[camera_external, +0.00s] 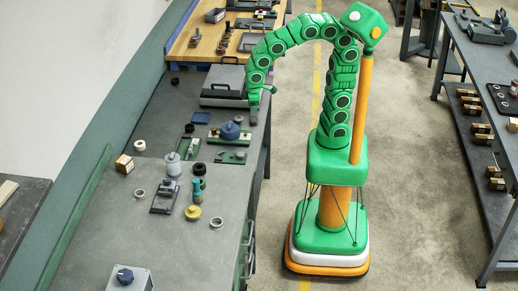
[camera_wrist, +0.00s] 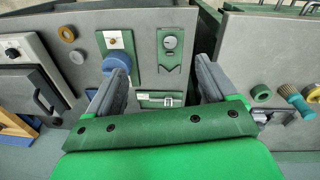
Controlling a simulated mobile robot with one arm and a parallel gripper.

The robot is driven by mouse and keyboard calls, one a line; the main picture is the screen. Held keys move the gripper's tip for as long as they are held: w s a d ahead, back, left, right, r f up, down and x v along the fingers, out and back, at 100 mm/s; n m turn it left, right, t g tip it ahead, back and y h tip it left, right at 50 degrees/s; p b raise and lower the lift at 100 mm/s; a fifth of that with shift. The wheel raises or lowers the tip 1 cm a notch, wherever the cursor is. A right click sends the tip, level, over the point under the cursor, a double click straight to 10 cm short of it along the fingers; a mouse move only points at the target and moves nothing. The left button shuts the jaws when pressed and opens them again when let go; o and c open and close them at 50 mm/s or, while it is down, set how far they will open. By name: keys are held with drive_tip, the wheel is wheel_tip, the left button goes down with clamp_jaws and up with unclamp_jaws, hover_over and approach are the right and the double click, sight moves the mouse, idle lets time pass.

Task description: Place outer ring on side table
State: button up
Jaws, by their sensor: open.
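My gripper (camera_external: 254,112) hangs over the right edge of the long grey bench (camera_external: 110,240). In the wrist view my gripper (camera_wrist: 162,88) is open, with nothing between its fingers. Two pale metal rings lie on the bench: one ring (camera_external: 139,194) to the left, another ring (camera_external: 216,222) nearer the front. I cannot tell which is the outer ring, or which surface is the side table.
A blue knobbed fixture (camera_external: 230,130) and a green plate (camera_external: 232,157) lie near my gripper. A grey case (camera_external: 224,86) sits behind it. A dark table (camera_external: 470,60) stands across the aisle.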

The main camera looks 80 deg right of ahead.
drive_tip(key=w+a+f+n+t, duration=0.1)
drive_tip(key=w+a+f, duration=0.1)
drive_tip(key=w+a, duration=0.7)
drive_tip(key=n+t+y, duration=0.2)
drive_tip(key=n+y, duration=0.1)
drive_tip(key=n, duration=0.1)
approach(218, 219)
drive_tip(key=a, duration=0.2)
drive_tip(key=shift+x, duration=4.05)
drive_tip(key=shift+w+a, duration=0.1)
